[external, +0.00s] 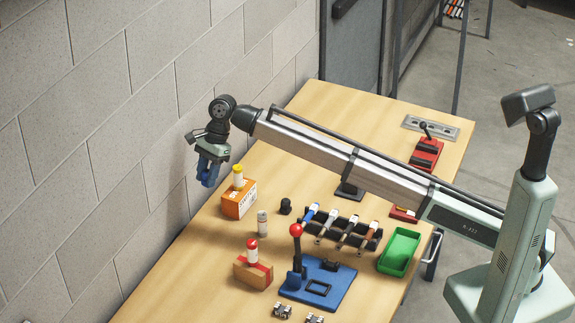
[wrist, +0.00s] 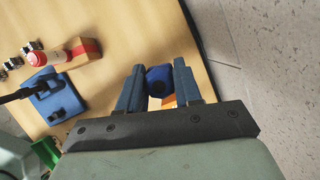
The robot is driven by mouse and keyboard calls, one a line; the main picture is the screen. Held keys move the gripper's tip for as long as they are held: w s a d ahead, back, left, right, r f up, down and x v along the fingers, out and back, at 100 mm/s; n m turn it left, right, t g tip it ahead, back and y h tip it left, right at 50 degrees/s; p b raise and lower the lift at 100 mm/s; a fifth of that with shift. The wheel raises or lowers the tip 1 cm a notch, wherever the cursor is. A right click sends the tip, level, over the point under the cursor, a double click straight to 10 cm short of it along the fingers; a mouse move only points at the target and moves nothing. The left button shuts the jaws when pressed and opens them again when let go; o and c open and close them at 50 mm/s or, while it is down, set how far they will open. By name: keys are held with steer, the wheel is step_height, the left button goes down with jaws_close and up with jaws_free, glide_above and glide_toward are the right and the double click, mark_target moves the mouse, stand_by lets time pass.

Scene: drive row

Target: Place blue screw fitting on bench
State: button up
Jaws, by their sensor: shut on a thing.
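My gripper (external: 208,178) hangs above the wall side of the bench (external: 375,105), to the upper left of an orange block in the external view. In the wrist view its two blue fingers (wrist: 158,88) are shut on the blue screw fitting (wrist: 158,78), whose dark rounded end shows between them. In the external view the fitting cannot be told apart from the blue fingers. The fitting looks held clear of the bench top.
An orange block (external: 238,204) with a yellow-capped white piece stands near my gripper. A wooden block (external: 253,273) with a red-capped piece, a blue lever base (external: 335,279), a tool rack (external: 342,232) and a green tray (external: 400,250) stand further off. The wall (external: 110,130) is close.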

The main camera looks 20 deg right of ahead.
steer(key=v, duration=0.2)
steer(key=shift+r, duration=0.4)
steer(key=w+d+m+t, duration=0.1)
steer(key=w+d+m, duration=0.1)
steer(key=w+d, duration=0.85)
steer(key=w+d+m+t, duration=0.1)
steer(key=w+d+m, duration=0.3)
steer(key=d, duration=1.2)
steer(key=w+d+m+t, duration=0.1)
steer(key=w+d, duration=0.8)
steer(key=d, duration=0.5)
steer(key=w+d+m+t, duration=0.15)
steer(key=d+m, duration=0.25)
steer(key=d, duration=2.3)
steer(key=shift+w+a+f, duration=0.1)
steer(key=shift+w+f, duration=0.05)
steer(key=shift+f, duration=3.4)
steer(key=shift+w+f, duration=0.15)
steer(key=shift+f, duration=3.4)
steer(key=shift+w+a+f, duration=0.1)
steer(key=shift+f, duration=3.45)
steer(key=shift+d, duration=0.1)
steer(key=o, duration=1)
steer(key=shift+f, duration=0.1)
